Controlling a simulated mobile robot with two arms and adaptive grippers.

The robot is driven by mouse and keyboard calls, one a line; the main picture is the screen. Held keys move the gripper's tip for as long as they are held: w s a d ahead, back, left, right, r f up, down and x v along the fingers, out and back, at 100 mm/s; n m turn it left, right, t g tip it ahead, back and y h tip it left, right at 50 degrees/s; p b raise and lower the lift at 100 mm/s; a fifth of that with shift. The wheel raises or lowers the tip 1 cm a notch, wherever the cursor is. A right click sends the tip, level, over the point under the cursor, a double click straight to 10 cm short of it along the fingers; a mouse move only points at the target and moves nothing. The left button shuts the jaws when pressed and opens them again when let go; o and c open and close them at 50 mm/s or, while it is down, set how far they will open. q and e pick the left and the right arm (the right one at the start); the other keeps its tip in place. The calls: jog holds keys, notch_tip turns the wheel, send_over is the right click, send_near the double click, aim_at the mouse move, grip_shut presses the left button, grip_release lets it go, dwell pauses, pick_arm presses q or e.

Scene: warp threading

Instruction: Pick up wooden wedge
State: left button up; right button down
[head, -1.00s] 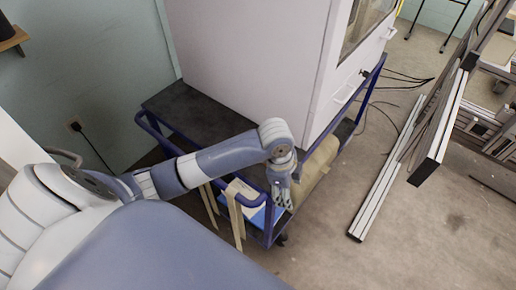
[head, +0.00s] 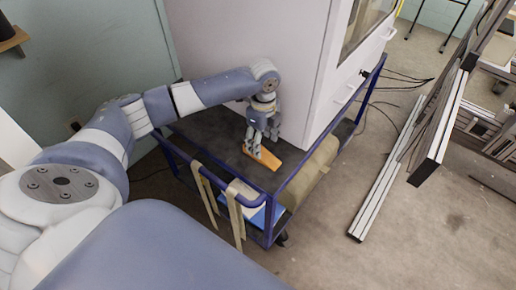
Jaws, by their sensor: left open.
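The wooden wedge (head: 266,158) is an orange-tan piece lying on the dark top of the blue cart (head: 228,157), near the cart's front right corner. My left gripper (head: 256,151) is right over the wedge's left end, pointing down, with its fingers open. Its fingertips overlap the wedge in the picture; I cannot tell whether they touch it. My right gripper is not in view.
A large white cabinet (head: 247,50) stands on the cart just behind the wedge. The cart's blue rail (head: 310,150) runs along the right side. Tan straps (head: 235,215) hang over the front rail. Metal profiles (head: 385,185) lie on the floor to the right.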

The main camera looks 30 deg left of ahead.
aim_at(262, 151)
pick_arm(q)
notch_tip(262, 151, down, 5)
jog(key=shift+w+f, duration=0.1)
jog(key=shift+f, duration=0.05)
jog(key=c, duration=1.2)
